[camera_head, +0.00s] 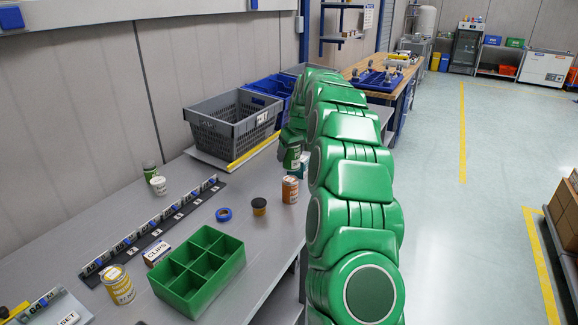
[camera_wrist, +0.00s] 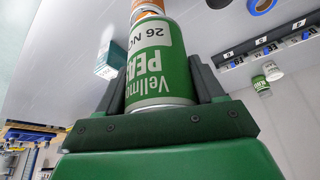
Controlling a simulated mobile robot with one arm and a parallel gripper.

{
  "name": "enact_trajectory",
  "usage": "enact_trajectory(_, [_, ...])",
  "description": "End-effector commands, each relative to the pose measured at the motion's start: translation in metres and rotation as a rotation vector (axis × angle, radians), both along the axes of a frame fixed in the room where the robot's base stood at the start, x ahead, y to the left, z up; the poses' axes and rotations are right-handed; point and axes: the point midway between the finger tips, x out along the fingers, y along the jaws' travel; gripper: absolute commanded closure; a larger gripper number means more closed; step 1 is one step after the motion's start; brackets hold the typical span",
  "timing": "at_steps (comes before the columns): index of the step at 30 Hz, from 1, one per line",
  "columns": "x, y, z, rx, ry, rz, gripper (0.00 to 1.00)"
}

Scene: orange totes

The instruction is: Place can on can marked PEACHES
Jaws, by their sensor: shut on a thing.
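My gripper (camera_wrist: 160,85) is shut on a green can (camera_wrist: 162,72). In the head view, the held green can (camera_head: 291,157) is upright or nearly so, at the left of my arm. An orange can with a pale label (camera_head: 290,190) stands on the table just below it, with a small gap seen between them. The orange can also shows beyond the held can in the wrist view (camera_wrist: 148,8). Its wording is too small to read.
Near the orange can are a small dark jar (camera_head: 259,207) and blue tape (camera_head: 223,214). A green divided tray (camera_head: 235,249), CLIPS box (camera_head: 156,253) and yellow can (camera_head: 117,286) stand nearer. A grey crate (camera_head: 222,128) is behind. Green (camera_head: 150,171) and white (camera_head: 158,186) cans stand left.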

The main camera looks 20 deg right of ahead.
Motion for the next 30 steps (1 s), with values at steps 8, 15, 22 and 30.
enact_trajectory(8, [0.021, -0.003, -0.025, -0.001, 0.001, 0.001, 0.76])
enact_trajectory(15, [0.027, -0.003, -0.032, 0.000, 0.000, 0.001, 0.76])
enact_trajectory(22, [0.031, -0.004, -0.039, -0.001, 0.002, 0.001, 0.76])
enact_trajectory(30, [0.031, -0.004, -0.064, 0.001, 0.004, 0.001, 0.76])
